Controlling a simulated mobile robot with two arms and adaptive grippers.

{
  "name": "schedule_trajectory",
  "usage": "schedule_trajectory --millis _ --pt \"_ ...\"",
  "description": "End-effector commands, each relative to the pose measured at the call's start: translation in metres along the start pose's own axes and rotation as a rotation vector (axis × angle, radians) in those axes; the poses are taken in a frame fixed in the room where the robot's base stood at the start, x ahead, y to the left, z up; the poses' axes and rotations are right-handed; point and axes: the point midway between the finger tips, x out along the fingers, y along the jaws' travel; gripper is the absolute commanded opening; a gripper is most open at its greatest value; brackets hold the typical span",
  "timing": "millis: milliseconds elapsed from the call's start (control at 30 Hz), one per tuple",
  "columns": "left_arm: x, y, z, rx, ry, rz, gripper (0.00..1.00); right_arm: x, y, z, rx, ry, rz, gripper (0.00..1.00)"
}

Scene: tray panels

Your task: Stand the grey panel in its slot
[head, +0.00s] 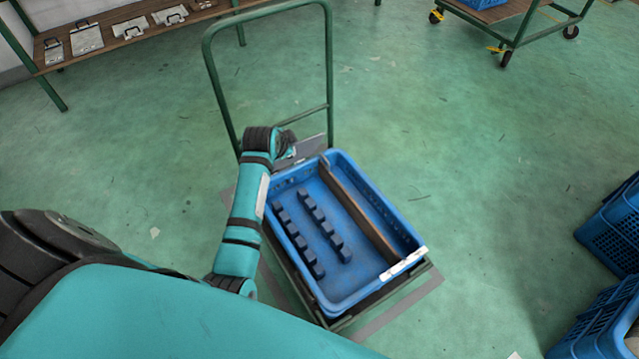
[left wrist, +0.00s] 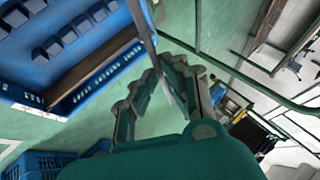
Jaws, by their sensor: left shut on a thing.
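My left gripper (head: 290,146) is at the far left corner of the blue tray (head: 345,300), beyond its rim. In the left wrist view its fingers (left wrist: 162,88) are shut on the grey panel (left wrist: 144,25), a thin plate seen nearly edge-on. In the head view the panel (head: 310,147) is partly hidden behind the gripper and tray. The tray holds two rows of blue blocks (head: 324,226) with gaps between them, on its left side. The gaps are empty. My right gripper is in neither view.
A brown divider (head: 358,213) runs along the tray's right part. The tray sits on a cart with a tall green handle (head: 330,60). A bench (head: 110,40) with several panels stands at upper left. Blue crates (head: 610,235) stand at right. Floor between is clear.

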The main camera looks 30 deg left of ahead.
Motion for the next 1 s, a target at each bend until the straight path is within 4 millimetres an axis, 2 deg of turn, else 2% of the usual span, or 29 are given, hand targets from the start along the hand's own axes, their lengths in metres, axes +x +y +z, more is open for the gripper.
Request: schedule_trajectory --millis 33,100,200,300,433,667,1000 --pt "0.031 0.02 0.004 -0.064 0.0 0.079 0.0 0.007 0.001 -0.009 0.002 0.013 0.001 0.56" --pt "0.055 0.043 0.004 -0.125 -0.004 0.172 0.0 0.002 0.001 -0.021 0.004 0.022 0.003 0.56" --pt "0.077 0.071 -0.005 -0.178 -0.004 0.272 0.0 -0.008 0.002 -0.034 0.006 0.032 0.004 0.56" --pt "0.088 0.091 -0.015 -0.203 -0.004 0.331 0.0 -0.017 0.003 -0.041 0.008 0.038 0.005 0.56" --pt "0.092 0.103 -0.023 -0.214 -0.003 0.367 0.0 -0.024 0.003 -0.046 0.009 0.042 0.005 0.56" --pt "0.096 0.107 -0.022 -0.215 -0.005 0.371 0.0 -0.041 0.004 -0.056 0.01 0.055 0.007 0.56" --pt "0.106 0.113 -0.016 -0.214 -0.005 0.369 0.0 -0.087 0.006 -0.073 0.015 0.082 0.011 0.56"
